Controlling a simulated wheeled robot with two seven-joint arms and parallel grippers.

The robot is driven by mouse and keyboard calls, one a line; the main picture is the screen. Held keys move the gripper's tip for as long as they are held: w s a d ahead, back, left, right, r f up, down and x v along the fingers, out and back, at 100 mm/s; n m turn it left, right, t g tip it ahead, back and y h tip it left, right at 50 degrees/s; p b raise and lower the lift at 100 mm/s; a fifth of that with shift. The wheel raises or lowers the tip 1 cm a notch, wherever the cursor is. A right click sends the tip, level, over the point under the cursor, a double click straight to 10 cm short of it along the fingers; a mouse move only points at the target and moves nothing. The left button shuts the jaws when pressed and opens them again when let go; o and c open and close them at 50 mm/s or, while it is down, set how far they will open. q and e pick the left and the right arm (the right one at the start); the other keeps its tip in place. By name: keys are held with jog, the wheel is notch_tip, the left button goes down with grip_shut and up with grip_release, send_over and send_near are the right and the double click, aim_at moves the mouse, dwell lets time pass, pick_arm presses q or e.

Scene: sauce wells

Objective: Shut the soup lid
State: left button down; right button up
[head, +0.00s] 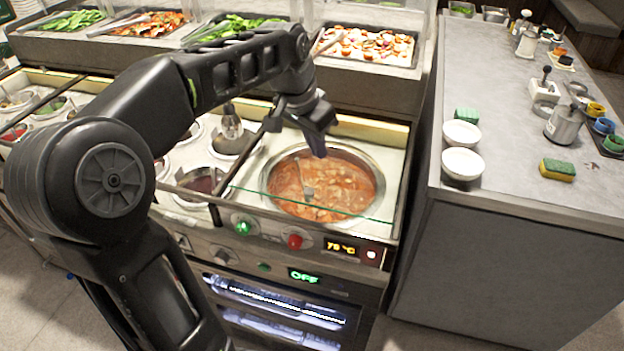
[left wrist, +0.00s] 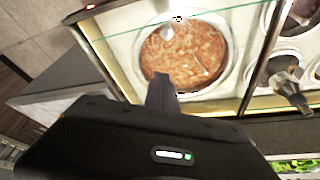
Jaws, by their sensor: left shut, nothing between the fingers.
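The soup (head: 298,193), orange-red with chunks, fills a round steel well at the right end of the counter. It also shows in the left wrist view (left wrist: 186,52). A clear pane with a green edge (head: 262,198), seemingly the soup lid, crosses the front part of the well. Its full extent is hard to see because it is transparent. My left gripper (head: 318,148) is shut and empty, pointing down over the back of the soup well. Its dark fingers (left wrist: 162,95) show near the well's rim in the left wrist view. My right gripper is not in view.
Smaller sauce wells, one with a ladle (head: 231,125), lie left of the soup. Food trays (head: 366,45) line the raised shelf behind. A grey side counter (head: 500,170) with white bowls (head: 462,162) and a sponge (head: 557,169) stands right, across a narrow gap.

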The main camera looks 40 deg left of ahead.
aim_at(319, 191)
pick_arm(q)
jog(key=shift+f, duration=0.2)
jog(key=x, duration=0.9)
jog(key=s, duration=0.1)
jog(key=s+p, duration=0.1)
jog(key=s, duration=0.1)
jog(key=shift+s+a+f, duration=0.1)
jog(key=shift+s+a, duration=0.1)
jog(key=shift+a, duration=0.05)
jog(key=shift+s+f, duration=0.1)
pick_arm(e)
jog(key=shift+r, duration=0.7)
